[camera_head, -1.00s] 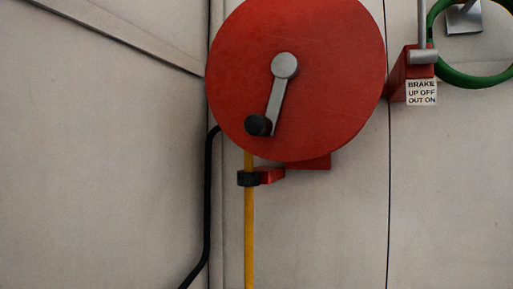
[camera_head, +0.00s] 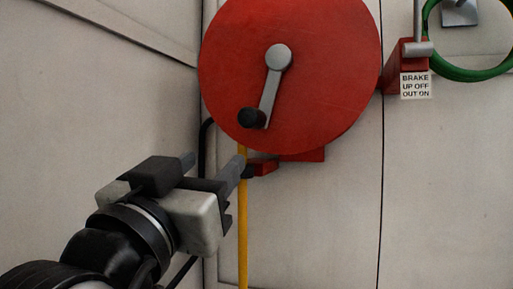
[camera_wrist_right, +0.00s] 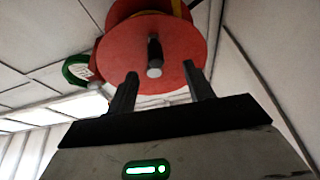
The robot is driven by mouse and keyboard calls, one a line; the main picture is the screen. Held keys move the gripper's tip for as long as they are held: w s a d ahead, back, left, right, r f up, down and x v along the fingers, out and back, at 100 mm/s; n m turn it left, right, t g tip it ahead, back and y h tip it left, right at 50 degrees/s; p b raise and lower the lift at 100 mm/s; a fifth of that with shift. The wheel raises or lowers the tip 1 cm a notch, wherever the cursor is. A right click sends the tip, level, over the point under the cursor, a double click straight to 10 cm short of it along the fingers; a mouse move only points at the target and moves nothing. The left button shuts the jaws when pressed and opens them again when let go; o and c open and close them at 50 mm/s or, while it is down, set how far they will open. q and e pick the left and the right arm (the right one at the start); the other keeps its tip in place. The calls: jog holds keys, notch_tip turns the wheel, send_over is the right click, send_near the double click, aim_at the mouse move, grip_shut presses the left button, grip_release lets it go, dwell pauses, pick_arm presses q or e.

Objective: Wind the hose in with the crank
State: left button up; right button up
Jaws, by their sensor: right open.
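The red reel disc (camera_head: 325,75) stands at the wall. Its grey crank (camera_head: 270,92) runs from the hub down and slightly left to a black knob (camera_head: 251,118). The yellow hose (camera_head: 243,235) hangs straight down below the reel. My right gripper (camera_head: 214,163) is open and empty, below and left of the knob, with its fingers pointing up toward the reel, and it hides part of the hose. In the right wrist view the black knob (camera_wrist_right: 154,48) appears between and beyond the open fingers (camera_wrist_right: 160,80), apart from them. My left gripper is not in view.
A red brake block with a label (camera_head: 415,85) and an upward-pointing grey lever (camera_head: 418,22) sits right of the reel. A green ring (camera_head: 470,75) is at the far right. A black pipe runs down behind my arm. The wall below right is clear.

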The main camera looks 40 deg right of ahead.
aim_at(256, 116)
jog(key=shift+m+g+h, duration=0.4)
jog(key=shift+m, duration=0.2)
jog(key=p+x, duration=0.1)
jog(key=x, duration=0.4)
jog(key=r+p+x, duration=0.1)
jog(key=p+x, duration=0.1)
jog(key=x, duration=0.2)
jog(key=s+p+x, duration=0.1)
jog(key=p+x, duration=0.1)
jog(key=x, duration=0.3)
jog(key=shift+w+d+r, duration=0.1)
jog(key=shift+d+r, duration=0.15)
jog(key=shift+r, duration=0.05)
jog(key=shift+w+d+r, duration=0.15)
jog(key=shift+w+d, duration=0.05)
jog(key=shift+d, duration=0.3)
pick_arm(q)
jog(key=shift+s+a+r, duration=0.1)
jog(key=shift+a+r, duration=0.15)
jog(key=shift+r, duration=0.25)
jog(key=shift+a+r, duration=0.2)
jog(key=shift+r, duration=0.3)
pick_arm(e)
grip_shut()
